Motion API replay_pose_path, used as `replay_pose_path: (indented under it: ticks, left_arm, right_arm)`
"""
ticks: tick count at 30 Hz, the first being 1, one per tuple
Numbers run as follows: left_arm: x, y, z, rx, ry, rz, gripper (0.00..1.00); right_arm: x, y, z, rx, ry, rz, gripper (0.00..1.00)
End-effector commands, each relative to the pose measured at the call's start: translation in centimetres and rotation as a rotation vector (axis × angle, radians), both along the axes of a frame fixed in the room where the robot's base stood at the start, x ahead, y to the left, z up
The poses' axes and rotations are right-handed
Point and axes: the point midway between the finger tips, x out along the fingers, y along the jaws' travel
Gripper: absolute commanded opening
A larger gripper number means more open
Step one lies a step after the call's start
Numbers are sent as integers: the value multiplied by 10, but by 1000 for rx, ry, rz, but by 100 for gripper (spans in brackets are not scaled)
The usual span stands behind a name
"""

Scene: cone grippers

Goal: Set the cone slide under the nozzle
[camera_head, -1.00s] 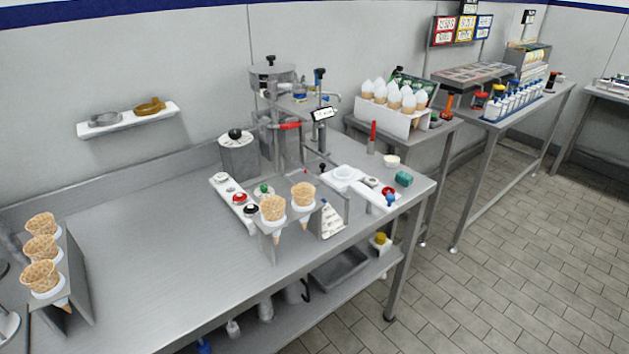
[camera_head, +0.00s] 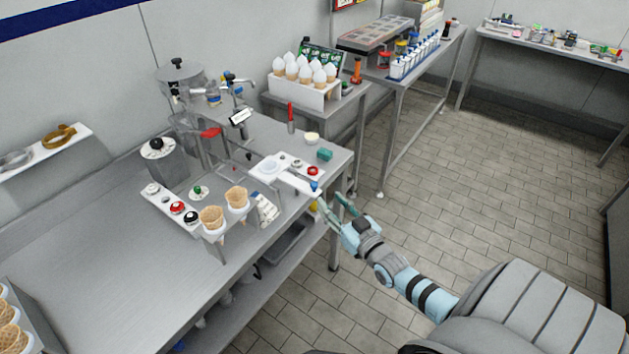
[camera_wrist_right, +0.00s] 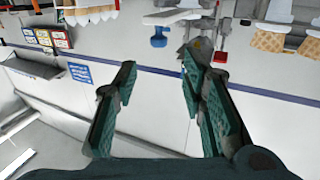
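The cone slide (camera_head: 294,182), a white bar with a blue knob (camera_head: 314,186) at its front end, lies at the right end of the steel counter. A white plate with a round ring (camera_head: 270,167) is beside it. The dispensing machine (camera_head: 182,90), with a red handle (camera_head: 210,132), stands behind to the left; I cannot make out its nozzle clearly. My right gripper (camera_head: 330,201) is open and empty just in front of the blue knob, apart from it. In the wrist view the blue knob (camera_wrist_right: 158,40) shows beyond the open fingers. My left gripper is not in view.
Two waffle cones (camera_head: 211,217) stand in a holder at the counter's front. A red knob (camera_head: 313,170) and a teal block (camera_head: 325,154) are close to the slide. A red-handled tool (camera_head: 291,117) stands behind. The floor at right is clear.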

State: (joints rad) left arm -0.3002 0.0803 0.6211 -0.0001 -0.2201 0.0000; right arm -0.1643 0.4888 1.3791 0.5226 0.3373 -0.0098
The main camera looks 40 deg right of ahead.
Motion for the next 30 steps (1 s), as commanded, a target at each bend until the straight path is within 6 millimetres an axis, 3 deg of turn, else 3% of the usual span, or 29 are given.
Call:
replay_pose_path:
  ticks: [3, 9, 15, 22, 23, 30]
  left_arm:
    - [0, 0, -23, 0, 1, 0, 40]
    - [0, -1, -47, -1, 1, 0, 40]
    - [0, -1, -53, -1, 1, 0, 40]
    - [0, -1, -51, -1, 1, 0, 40]
    - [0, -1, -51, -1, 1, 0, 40]
    - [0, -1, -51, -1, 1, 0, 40]
  right_arm:
    - [36, -4, -9, 0, -3, -3, 38]
    - [78, -8, -10, -1, 1, -2, 38]
    - [94, -10, -6, 0, 4, -3, 38]
    - [95, -10, -4, 0, 5, -3, 38]
    - [95, -10, -4, 0, 5, -3, 36]
    - [95, -10, -4, 1, 5, -3, 0]
